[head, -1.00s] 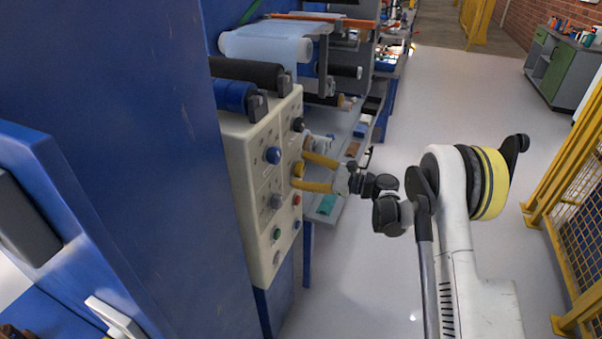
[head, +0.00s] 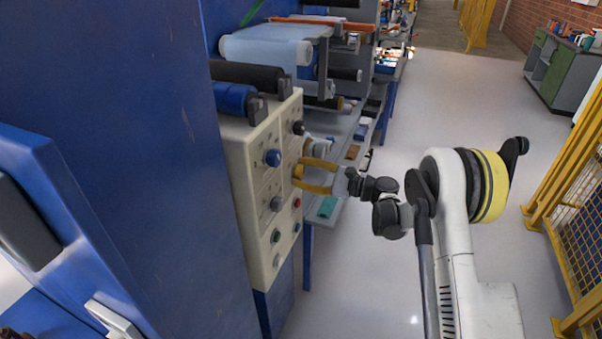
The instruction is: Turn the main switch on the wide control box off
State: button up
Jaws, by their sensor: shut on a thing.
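The wide control box (head: 241,165) is a cream panel on the blue machine. Its face carries a black knob (head: 298,128) at the top, a blue knob (head: 273,158), a grey knob (head: 277,203), a red button (head: 297,203) and a green button (head: 276,236). My gripper (head: 298,173), with yellow fingers, reaches in from the right at the right half of the face. Its fingertips are closed on a switch there, between the black knob and the red button. The fingers hide that switch, so its position cannot be read.
Dark and blue rollers (head: 235,97) lie just above the box. A shelf with small items (head: 352,152) stands behind my gripper. A yellow fence (head: 570,190) runs along the right. The grey floor (head: 450,105) between is clear.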

jog(key=n, duration=1.2)
dwell(0.6)
jog(key=o, duration=1.2)
jog(key=shift+c, duration=0.2)
jog(key=v, duration=1.2)
jog(key=shift+r, duration=0.1)
